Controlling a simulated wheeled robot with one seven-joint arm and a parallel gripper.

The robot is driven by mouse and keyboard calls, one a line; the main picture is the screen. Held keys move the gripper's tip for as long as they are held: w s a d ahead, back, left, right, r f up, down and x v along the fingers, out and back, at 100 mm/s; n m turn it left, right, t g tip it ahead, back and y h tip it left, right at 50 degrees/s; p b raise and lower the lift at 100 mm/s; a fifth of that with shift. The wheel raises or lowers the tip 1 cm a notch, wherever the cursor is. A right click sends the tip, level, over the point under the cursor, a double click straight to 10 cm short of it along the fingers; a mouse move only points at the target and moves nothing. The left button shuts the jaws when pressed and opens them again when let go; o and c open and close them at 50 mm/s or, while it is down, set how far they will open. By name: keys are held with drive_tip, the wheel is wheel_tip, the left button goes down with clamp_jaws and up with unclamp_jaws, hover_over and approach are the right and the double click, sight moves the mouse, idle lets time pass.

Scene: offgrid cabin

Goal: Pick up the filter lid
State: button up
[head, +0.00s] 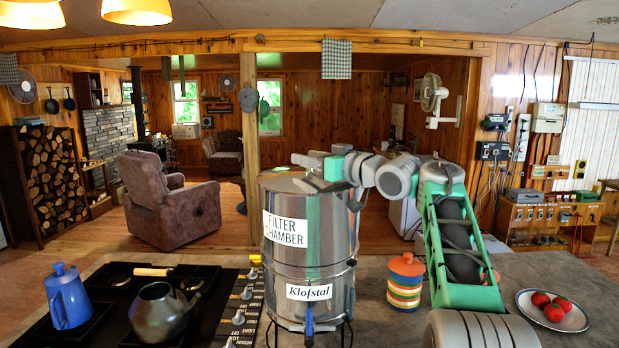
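The filter (310,250) is a tall, shiny steel cylinder on a dark wire stand, labelled "FILTER CHAMBER" and "Klofstal", with a blue tap low at the front. Its round steel filter lid (274,183) lies flat on top. My gripper (308,173) reaches in from the right, at the middle of the lid, and looks very close to it. The gripper hides the lid's centre, so a knob there cannot be made out. Whether the fingers are apart, or touch or hold anything, is not clear.
A gas stove with a blue coffee pot (69,297) and a grey kettle (160,312) stands left of the filter. A striped jar (405,282) stands right of it, close to my arm. A plate (524,306) of tomatoes lies farther right on the grey counter (385,330).

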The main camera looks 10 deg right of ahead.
clamp_jaws()
drive_tip(key=shift+r, duration=0.1)
idle(0.5)
